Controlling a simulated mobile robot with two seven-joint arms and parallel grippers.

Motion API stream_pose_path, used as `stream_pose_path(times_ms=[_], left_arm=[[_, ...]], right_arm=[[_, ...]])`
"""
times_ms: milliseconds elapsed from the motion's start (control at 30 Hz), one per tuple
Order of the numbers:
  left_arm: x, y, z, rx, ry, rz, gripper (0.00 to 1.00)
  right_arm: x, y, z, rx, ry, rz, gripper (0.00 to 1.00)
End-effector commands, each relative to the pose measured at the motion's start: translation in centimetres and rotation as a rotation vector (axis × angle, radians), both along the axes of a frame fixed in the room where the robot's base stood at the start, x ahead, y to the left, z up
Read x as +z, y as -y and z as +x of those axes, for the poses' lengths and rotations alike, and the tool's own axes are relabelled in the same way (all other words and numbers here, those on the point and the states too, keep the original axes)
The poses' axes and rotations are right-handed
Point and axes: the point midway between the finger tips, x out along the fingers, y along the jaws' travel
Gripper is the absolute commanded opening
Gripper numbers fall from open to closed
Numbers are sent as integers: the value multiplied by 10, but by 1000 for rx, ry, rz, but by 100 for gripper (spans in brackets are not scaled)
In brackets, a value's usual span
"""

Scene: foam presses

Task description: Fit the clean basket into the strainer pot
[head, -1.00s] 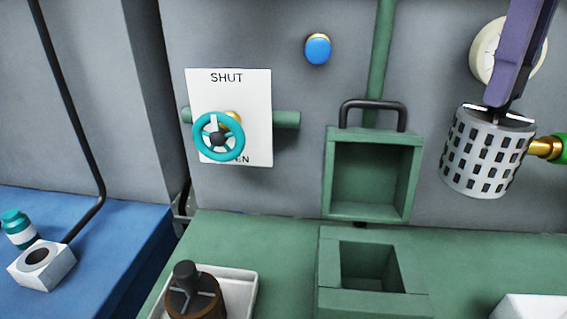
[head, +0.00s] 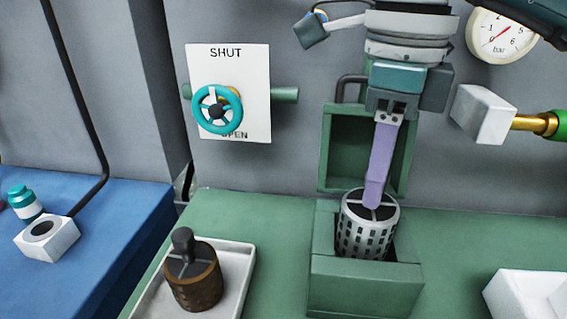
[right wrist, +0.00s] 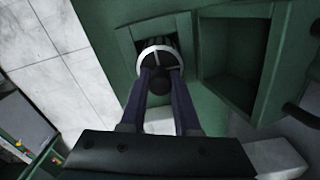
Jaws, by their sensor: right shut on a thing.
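The clean basket (head: 368,240) is a pale grey perforated cylinder with a spoked top, upright or nearly so. My right gripper (head: 373,198) is shut on it from above, its purple fingers at the basket's top. The strainer pot (head: 365,290) is a green block with a square opening. The basket is at this opening, its lower part seemingly within it; how deep I cannot tell. In the right wrist view the basket's top ring (right wrist: 143,55) shows between the fingertips (right wrist: 160,78), against the green pot opening. The left gripper is not in view.
The green lid (head: 325,150) stands open behind the pot. A brown, dirty-looking basket (head: 193,285) stands in a white tray (head: 238,270) at left. A teal valve wheel (head: 217,110) is on the wall. A white block on a brass stem (head: 482,113) juts out at right.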

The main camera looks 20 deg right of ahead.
Motion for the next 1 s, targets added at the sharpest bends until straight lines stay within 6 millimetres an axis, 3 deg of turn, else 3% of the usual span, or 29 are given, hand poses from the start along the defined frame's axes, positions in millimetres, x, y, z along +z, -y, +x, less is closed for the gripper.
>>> stream_pose_path(times_ms=[433, 833, 867, 1000], left_arm=[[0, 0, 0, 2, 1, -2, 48], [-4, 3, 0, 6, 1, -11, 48], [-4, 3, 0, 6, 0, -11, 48], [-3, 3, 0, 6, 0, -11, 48]], right_arm=[[-54, 0, 0, -1, 0, 1, 0], [-61, 0, 1, 0, 2, 1, 0], [-61, 0, 0, 0, 1, 0, 32], [-60, 0, 0, 0, 1, 1, 47]])
